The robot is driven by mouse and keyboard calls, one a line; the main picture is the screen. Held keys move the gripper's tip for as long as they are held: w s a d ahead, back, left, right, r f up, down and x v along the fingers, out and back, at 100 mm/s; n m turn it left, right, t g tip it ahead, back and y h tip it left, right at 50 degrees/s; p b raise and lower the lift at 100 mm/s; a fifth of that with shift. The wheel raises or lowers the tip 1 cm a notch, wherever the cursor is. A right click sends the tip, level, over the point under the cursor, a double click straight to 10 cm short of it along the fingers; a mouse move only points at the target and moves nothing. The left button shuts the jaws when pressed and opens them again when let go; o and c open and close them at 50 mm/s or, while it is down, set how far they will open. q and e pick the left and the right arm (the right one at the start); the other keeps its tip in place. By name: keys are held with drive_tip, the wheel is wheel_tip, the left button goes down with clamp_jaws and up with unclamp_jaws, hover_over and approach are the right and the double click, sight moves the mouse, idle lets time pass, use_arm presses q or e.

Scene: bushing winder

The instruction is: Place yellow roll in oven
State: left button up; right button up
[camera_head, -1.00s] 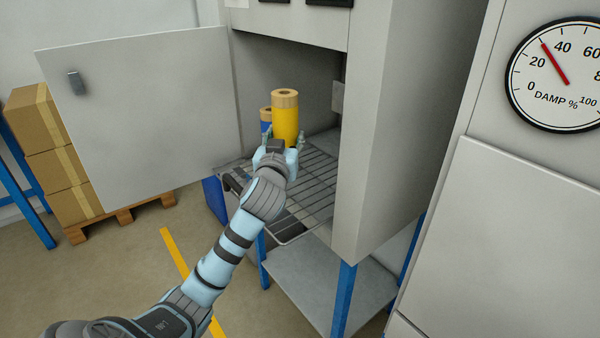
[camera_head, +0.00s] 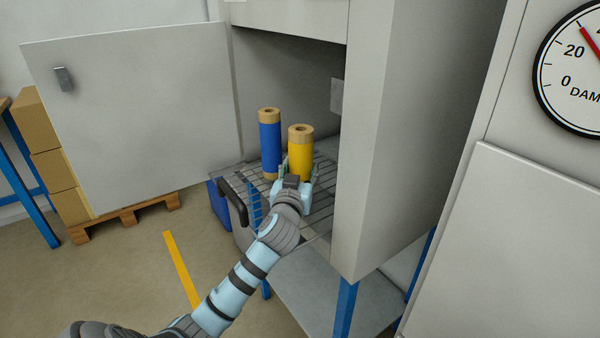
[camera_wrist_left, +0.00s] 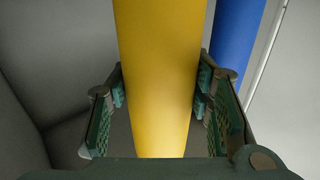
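The yellow roll (camera_head: 300,156) stands upright with a tan core at its top, inside the open oven (camera_head: 360,130) just above or on the wire rack (camera_head: 322,202). I cannot tell if its base touches. My left gripper (camera_head: 300,172) reaches in from the front and is shut on the yellow roll. In the left wrist view the yellow roll (camera_wrist_left: 158,80) runs between the two green-padded fingers, which lie against its sides. The right gripper is not in view.
A blue roll (camera_head: 270,148) stands upright on the rack, left of and behind the yellow one. The oven door (camera_head: 140,105) is swung open to the left. Boxes (camera_head: 50,170) on a pallet (camera_head: 125,215) stand at the left. A damp gauge (camera_head: 580,75) is at the right.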

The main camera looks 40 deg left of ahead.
use_arm(q)
drive_tip(key=o, duration=0.4)
drive_tip(key=shift+s+a, duration=0.1)
drive_tip(key=p+v, duration=0.1)
drive_tip(key=v, duration=1.1)
